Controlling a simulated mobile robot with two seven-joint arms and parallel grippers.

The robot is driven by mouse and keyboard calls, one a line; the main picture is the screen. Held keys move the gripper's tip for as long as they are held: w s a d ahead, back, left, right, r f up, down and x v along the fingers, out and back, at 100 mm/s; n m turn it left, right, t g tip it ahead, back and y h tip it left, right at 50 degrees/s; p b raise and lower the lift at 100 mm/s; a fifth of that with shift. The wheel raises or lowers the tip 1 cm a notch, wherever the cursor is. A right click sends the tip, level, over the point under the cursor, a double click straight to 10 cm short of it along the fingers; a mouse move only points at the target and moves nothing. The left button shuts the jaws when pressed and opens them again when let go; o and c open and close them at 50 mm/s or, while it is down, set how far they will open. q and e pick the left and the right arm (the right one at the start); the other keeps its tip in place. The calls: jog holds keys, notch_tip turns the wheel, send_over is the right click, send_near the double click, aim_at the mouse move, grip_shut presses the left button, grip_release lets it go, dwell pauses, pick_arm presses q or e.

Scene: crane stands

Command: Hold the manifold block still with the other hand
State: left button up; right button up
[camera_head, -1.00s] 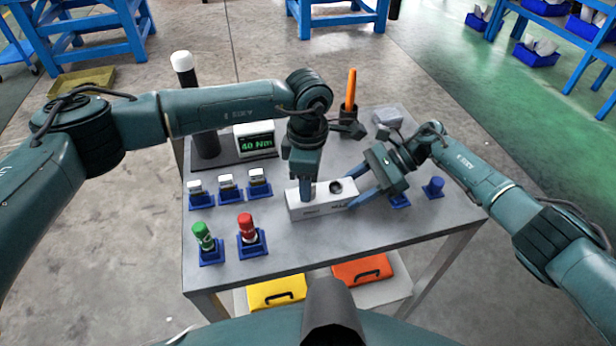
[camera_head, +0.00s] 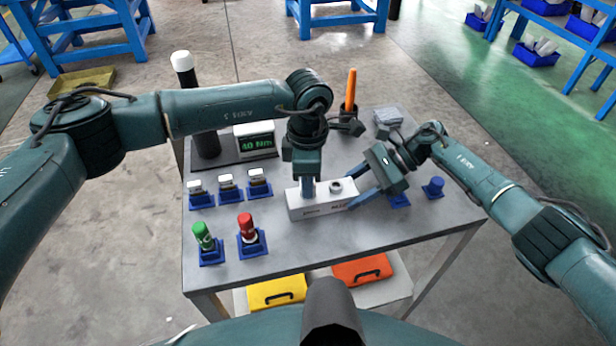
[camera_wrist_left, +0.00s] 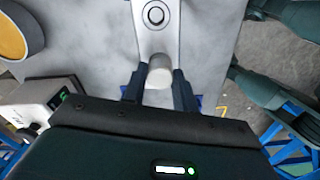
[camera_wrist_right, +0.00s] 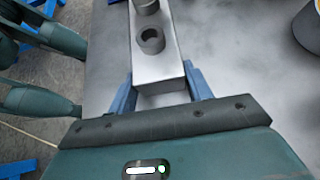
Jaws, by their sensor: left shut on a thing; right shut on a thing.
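The manifold block (camera_head: 318,208), a long light-grey box, lies flat on the table's middle. My right gripper (camera_head: 358,196) is shut on its right end; the right wrist view shows the block (camera_wrist_right: 160,72) between both blue fingers (camera_wrist_right: 158,90). The block's top has a round port (camera_wrist_right: 150,40) with a raised rim and dark hole, which the left wrist view shows as a ringed hole (camera_wrist_left: 156,14).
A 40 Nm display (camera_head: 256,143) and a tall black cylinder with white top (camera_head: 182,65) stand behind. Small blue holders (camera_head: 228,196) stand left; green (camera_head: 203,235) and red (camera_head: 246,226) capped pieces are in front. An orange-handled tool (camera_head: 351,88) stands behind. Front-right table is clear.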

pick_arm(q)
grip_shut()
jog(key=m, duration=0.5)
jog(key=m, duration=0.5)
jog(key=shift+m, duration=1)
jog(key=o, duration=1)
grip_release()
